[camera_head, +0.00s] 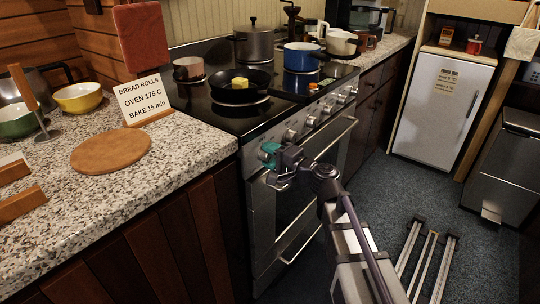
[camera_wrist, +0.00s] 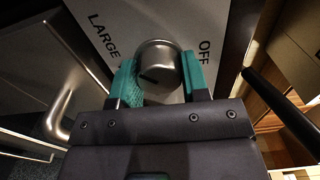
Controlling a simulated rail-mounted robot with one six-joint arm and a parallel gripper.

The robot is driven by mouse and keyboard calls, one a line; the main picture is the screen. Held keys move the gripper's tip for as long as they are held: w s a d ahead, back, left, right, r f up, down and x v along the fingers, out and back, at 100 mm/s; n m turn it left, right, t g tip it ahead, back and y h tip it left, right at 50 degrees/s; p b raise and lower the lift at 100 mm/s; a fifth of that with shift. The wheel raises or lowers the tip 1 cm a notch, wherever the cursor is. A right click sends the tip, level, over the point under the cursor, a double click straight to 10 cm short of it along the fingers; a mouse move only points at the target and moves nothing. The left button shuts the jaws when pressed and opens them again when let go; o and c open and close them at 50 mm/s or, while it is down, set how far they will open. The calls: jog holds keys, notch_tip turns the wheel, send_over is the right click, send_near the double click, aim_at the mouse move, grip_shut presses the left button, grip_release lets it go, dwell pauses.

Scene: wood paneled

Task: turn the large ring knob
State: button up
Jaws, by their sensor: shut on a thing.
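The large ring knob (camera_wrist: 160,66) is a round metal knob on the stove's front panel, between the printed words "LARGE" and "OFF" in the wrist view. A dark mark shows on its face, towards the lower left. My gripper (camera_wrist: 160,82) has its teal fingers on both sides of the knob, shut on it. In the head view, my gripper (camera_head: 272,156) is at the left end of the stove's knob row, and its fingers hide the knob there. The stove (camera_head: 300,170) has several other metal knobs to the right along its front panel.
The oven handle (camera_head: 318,142) runs just below the knobs. A sign (camera_head: 142,96) reads "BREAD ROLLS OVEN 175 C BAKE 15 min".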

jog(key=shift+m, duration=0.7)
jog(key=o, duration=0.9)
jog(key=shift+o, duration=0.2)
jog(key=v, duration=1.1)
jog(key=shift+a, duration=0.1)
